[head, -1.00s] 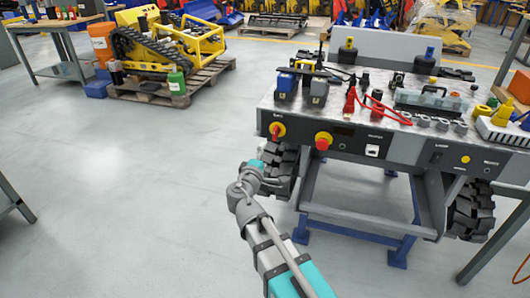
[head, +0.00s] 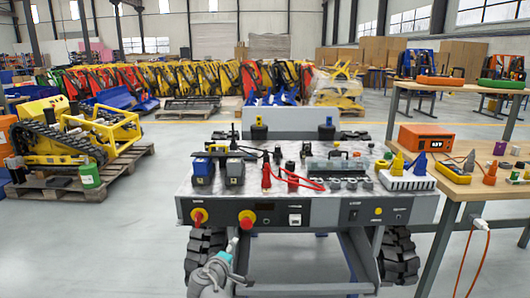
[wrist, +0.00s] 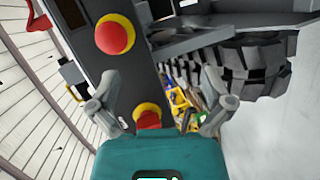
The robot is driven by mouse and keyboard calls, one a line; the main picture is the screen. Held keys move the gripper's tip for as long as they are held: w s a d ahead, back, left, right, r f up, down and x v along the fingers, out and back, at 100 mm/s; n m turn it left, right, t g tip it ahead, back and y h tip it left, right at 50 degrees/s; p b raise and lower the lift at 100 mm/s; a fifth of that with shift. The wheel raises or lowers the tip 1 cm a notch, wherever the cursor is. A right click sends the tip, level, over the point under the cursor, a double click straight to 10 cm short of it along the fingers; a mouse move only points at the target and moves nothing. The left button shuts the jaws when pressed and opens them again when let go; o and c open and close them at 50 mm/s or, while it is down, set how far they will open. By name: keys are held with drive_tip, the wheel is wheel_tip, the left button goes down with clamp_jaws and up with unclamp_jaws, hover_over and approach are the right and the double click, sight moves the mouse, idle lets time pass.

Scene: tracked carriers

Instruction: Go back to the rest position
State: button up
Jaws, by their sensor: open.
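My gripper (head: 230,252) shows at the bottom of the head view, in front of the tracked carrier (head: 330,212) and just below its front panel. In the wrist view my gripper (wrist: 160,104) is open, its two grey fingers wide apart with nothing held between them. Beyond the fingers are the dark panel (wrist: 118,72) with a red knob on a yellow ring (wrist: 115,35) and a second red knob (wrist: 148,116). A black track (wrist: 240,68) lies to the right. Whether the fingers touch the panel cannot be told.
The carrier's top holds blue and black batteries (head: 203,172), red cables (head: 292,180) and small parts. A wooden workbench (head: 465,182) stands close on the right. A yellow tracked machine (head: 60,150) sits on a pallet at left. Clear floor (head: 100,245) lies front left.

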drive_tip(key=d+f+m+g+h, duration=0.2)
drive_tip(key=d+f+m+g, duration=0.2)
drive_tip(key=d, duration=0.6)
drive_tip(key=s+d+f+m+g+y, duration=0.3)
drive_tip(key=s+d+f+m+g, duration=0.15)
drive_tip(key=s+d, duration=0.35)
drive_tip(key=s+d+f+m+g+y, duration=0.35)
drive_tip(key=s+d+f+g, duration=0.2)
drive_tip(key=d, duration=0.35)
wheel_tip(320, 180, up, 38)
drive_tip(key=p, duration=3.7)
drive_tip(key=shift+w+d+f+m+g, duration=0.15)
drive_tip(key=shift+f+m+g, duration=0.1)
drive_tip(key=shift+m+g, duration=0.05)
